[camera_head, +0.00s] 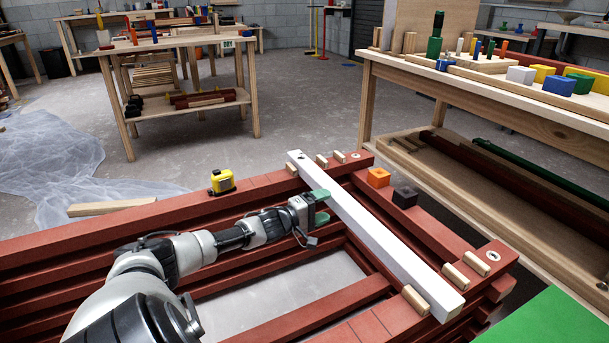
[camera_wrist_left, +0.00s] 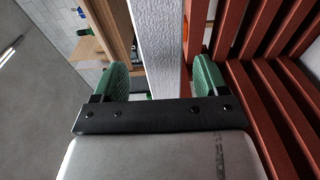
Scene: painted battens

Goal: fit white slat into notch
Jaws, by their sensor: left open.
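The white slat (camera_head: 370,225) lies lengthwise across the red battens. Its near end is between two short wooden pegs, a left one (camera_head: 416,300) and a right one (camera_head: 455,276). Its far end is between another pair, at left (camera_head: 292,169) and right (camera_head: 321,161). I cannot tell whether it sits fully down between them. My left gripper (camera_head: 314,207) is open at the slat's far half. In the left wrist view the slat (camera_wrist_left: 160,45) passes between its green fingers (camera_wrist_left: 162,80), with gaps beside it. My right gripper is not in view.
A yellow tape measure (camera_head: 222,181) sits on the frame at left. A workbench (camera_head: 520,105) stands at the right.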

